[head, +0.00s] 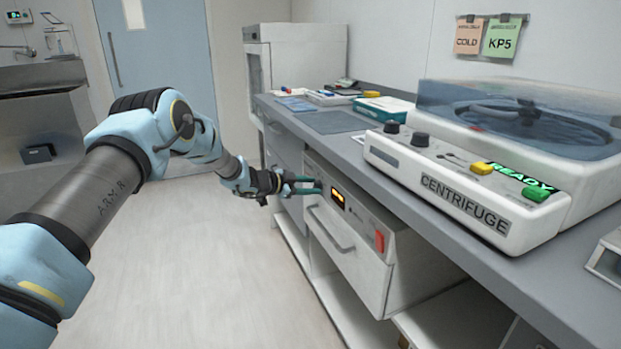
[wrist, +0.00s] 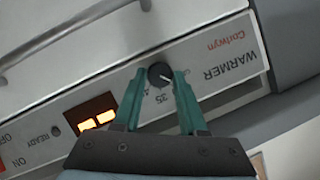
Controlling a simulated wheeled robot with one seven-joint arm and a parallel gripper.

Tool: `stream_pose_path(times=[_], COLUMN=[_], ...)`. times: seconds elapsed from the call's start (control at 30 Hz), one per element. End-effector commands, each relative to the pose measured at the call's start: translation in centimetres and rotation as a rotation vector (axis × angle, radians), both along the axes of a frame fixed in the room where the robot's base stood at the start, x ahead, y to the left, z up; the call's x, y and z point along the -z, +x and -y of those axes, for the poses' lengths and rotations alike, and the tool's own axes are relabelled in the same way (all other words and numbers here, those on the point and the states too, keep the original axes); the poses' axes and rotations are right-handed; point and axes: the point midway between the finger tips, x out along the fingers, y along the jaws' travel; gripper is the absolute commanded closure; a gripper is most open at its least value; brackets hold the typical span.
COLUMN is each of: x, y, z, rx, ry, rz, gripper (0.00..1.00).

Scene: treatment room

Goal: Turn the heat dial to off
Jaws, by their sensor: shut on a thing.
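The warmer (head: 345,257) is a white drawer-like unit under the counter, and its panel reads "WARMER" and "Corlwyn" upside down in the wrist view (wrist: 235,60). The heat dial (wrist: 160,75) is a small black knob with a pale pointer line, beside printed scale marks including "35". My gripper (wrist: 161,80) has its green fingers on either side of the dial, shut on it. In the head view my gripper (head: 306,186) reaches the panel's left part and hides the dial. The off label on the scale cannot be made out.
A lit orange display (head: 338,198), a red switch (head: 379,241) and a bar handle (head: 329,229) are on the warmer's front. The counter (head: 400,185) overhangs above, carrying a centrifuge (head: 470,185). The floor (head: 210,270) on the left is clear.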

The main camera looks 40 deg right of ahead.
Motion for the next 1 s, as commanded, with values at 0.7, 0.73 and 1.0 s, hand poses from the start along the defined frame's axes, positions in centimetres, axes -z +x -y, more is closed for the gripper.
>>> stream_pose_path(times=[0.7, 0.73, 1.0], x=[0.06, 0.05, -0.05], y=[0.37, 0.38, 0.40], z=[0.15, 0.15, 0.18], rx=[0.000, -0.001, -0.001], ry=[0.174, 0.176, 0.187], rz=[-0.444, -0.451, -0.482], gripper=[1.00, 1.00, 1.00])
